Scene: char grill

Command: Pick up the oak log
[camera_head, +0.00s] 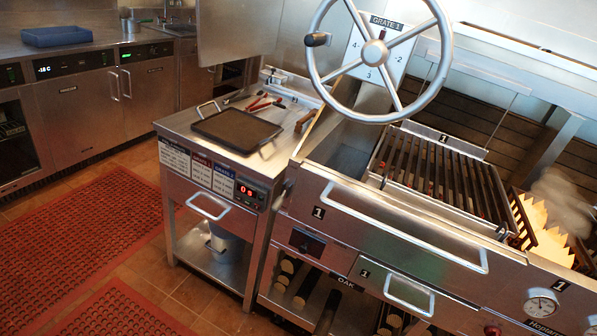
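Several oak logs (287,267) lie in an open bay low in the grill's front, at the bottom middle of the view. Only their pale round ends show clearly; the rest is in shadow. An "OAK" label (345,283) is on the grill front at the upper right of these logs. More round log ends (393,321) show in a bay further right, partly cut off by the frame's lower edge. My gripper is not in view.
A steel side table (180,122) with a black tray (237,131) stands left of the grill. A large handwheel (436,88) and grate (440,170) are above the logs. Flames (545,235) burn at right. Red mats (85,235) cover floor at left.

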